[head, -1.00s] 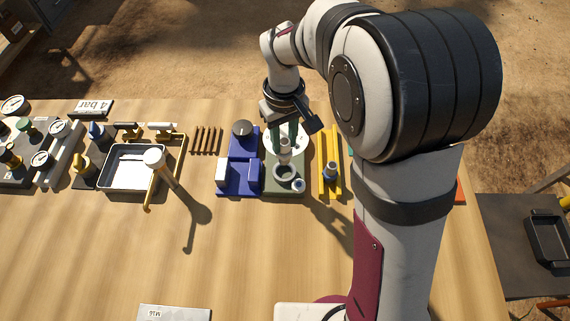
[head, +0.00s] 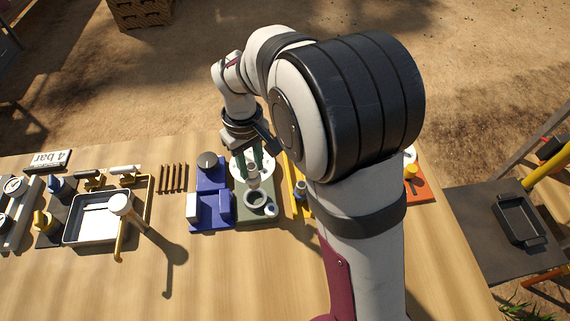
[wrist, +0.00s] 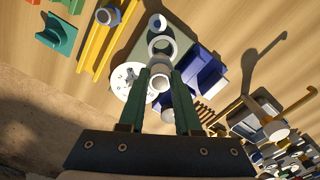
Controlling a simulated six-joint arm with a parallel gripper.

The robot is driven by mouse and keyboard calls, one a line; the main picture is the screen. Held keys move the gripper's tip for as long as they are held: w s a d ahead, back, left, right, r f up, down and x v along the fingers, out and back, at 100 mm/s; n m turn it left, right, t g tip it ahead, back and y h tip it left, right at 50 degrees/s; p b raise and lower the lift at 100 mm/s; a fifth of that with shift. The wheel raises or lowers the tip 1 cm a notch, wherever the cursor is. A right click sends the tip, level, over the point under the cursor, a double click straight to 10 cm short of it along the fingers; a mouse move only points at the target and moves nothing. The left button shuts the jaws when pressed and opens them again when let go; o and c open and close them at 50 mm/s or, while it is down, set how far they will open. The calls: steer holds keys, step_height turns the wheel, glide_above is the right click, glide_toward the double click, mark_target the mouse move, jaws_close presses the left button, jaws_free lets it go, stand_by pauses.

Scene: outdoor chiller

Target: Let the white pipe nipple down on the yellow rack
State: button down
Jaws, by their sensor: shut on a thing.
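The white pipe nipple (head: 253,178) is held between my gripper's (head: 257,164) green fingers, over the olive base plate. In the wrist view the nipple (wrist: 160,83) sits between the fingertips (wrist: 160,76), its open round end showing. The yellow rack (head: 291,173) has two parallel rails and stands just right of the olive plate, partly hidden by my arm. In the wrist view the rack (wrist: 93,46) is at upper left, apart from my gripper. A blue-and-grey fitting (head: 300,191) sits on the rack.
The olive plate (head: 243,216) carries a grey ring (head: 256,201), a small white-and-blue part (head: 271,210) and a white disc (head: 238,167). Blue blocks (head: 209,208) stand to its left. Part of the rack's rails is bare.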

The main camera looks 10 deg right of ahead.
steer(key=w+d, duration=1.1)
steer(key=shift+d+f, duration=0.1)
steer(key=shift+f, duration=2.35)
steer(key=shift+f, duration=0.25)
steer(key=shift+f, duration=1.25)
steer(key=shift+f, duration=0.35)
steer(key=shift+f, duration=0.65)
